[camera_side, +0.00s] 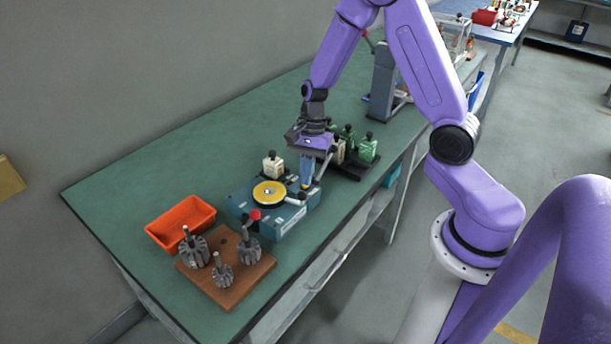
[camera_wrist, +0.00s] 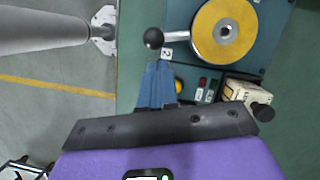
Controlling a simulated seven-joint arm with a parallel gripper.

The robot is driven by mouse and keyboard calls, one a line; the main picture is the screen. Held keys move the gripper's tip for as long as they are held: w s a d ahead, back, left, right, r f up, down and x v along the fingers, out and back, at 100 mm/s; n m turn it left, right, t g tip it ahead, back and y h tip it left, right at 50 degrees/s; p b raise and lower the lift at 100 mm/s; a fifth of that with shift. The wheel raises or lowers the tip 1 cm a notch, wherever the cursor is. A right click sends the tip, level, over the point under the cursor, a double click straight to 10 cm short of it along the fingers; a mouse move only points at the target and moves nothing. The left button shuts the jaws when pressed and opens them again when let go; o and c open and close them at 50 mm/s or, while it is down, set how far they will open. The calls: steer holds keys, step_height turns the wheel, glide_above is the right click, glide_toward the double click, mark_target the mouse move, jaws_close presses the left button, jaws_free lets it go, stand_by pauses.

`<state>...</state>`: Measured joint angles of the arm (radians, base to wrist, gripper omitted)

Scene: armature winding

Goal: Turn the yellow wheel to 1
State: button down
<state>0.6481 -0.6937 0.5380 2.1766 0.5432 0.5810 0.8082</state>
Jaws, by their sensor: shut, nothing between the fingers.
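The yellow wheel (camera_side: 269,193) lies flat on top of a blue-teal box (camera_side: 285,218). It also shows at the upper right in the wrist view (camera_wrist: 209,33). A pale rod reaches left from the wheel in that view and ends in a black ball knob (camera_wrist: 153,38). A small white label reading 2 (camera_wrist: 167,53) is beside the rod. My gripper (camera_side: 306,186) is shut and empty, its blue fingers pointing down over the box's right end. In the wrist view my gripper (camera_wrist: 157,67) is just below the knob, with a small gap in the picture.
A cream block with a black knob (camera_side: 272,165) stands behind the wheel. Green blocks (camera_side: 368,150) stand on a dark base to the right. A red-knobbed lever (camera_side: 255,215), wooden board (camera_side: 212,285) with grey toothed parts, and orange tray (camera_side: 180,222) are at left. Open bench lies behind.

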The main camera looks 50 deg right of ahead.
steer(key=shift+s+a+f, duration=0.1)
steer(key=shift+s+a, duration=0.05)
steer(key=shift+a, duration=0.25)
steer(key=shift+a, duration=0.1)
steer(key=shift+s+a+m, duration=0.15)
steer(key=shift+m, duration=0.25)
steer(key=shift+s+a+m+t, duration=0.35)
steer(key=shift+a+m, duration=0.3)
steer(key=shift+m, duration=0.25)
steer(key=shift+s+a, duration=0.2)
steer(key=shift+a, duration=0.5)
steer(key=shift+s+a, duration=0.15)
steer(key=shift+a, duration=0.5)
steer(key=shift+a, duration=0.15)
